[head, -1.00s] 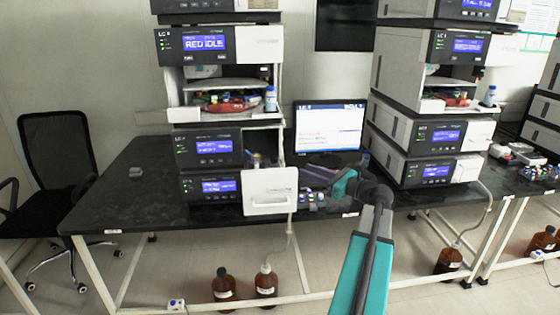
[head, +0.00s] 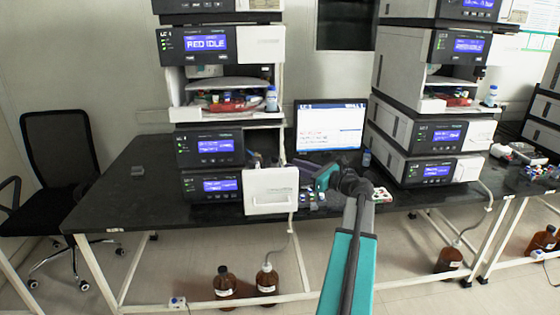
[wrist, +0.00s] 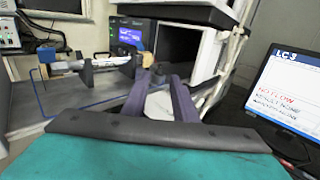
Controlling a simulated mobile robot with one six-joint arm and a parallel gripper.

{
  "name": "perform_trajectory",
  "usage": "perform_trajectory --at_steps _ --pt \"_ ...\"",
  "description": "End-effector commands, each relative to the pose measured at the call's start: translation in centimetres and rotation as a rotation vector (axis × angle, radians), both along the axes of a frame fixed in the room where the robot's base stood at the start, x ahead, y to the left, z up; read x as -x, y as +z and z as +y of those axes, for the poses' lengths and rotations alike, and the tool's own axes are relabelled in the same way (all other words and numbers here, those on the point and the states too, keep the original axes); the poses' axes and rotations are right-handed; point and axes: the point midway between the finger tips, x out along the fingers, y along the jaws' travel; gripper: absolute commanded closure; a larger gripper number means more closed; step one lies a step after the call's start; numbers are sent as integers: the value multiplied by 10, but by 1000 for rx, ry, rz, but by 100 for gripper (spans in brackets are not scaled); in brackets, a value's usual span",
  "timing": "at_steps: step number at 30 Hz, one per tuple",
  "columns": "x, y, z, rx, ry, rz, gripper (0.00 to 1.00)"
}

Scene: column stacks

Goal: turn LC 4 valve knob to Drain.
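The left instrument stack (head: 208,125) stands on the black bench; its label digit is too small to read surely. Its bottom module (head: 209,187) has a lit blue display, and a white panel with a handle (head: 270,190) stands at its right front. In the wrist view, a horizontal metal fitting with a brass-coloured part (wrist: 98,60) lies left of my gripper (wrist: 160,78). My gripper's dark fingers converge toward the module's dark front. Whether they touch anything is unclear. I cannot make out the valve knob or its Drain mark. In the head view my gripper (head: 303,166) is small, right of the module.
A monitor (head: 330,126) stands behind my arm. Small bottles and caps (head: 312,198) lie on the bench near my wrist. A second stack (head: 425,140) rises at the right. Brown bottles (head: 224,283) stand on the floor below.

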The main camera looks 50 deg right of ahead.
Motion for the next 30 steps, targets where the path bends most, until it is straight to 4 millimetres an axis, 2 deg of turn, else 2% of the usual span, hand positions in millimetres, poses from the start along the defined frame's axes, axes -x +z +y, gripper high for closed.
perform_trajectory --at_steps 9,15,29,30 --pt "-46 1 3 -1 1 0 74" --pt "-66 1 5 0 0 0 74" --pt "-72 0 5 0 -3 0 74" --pt "-72 0 5 0 -3 0 81"
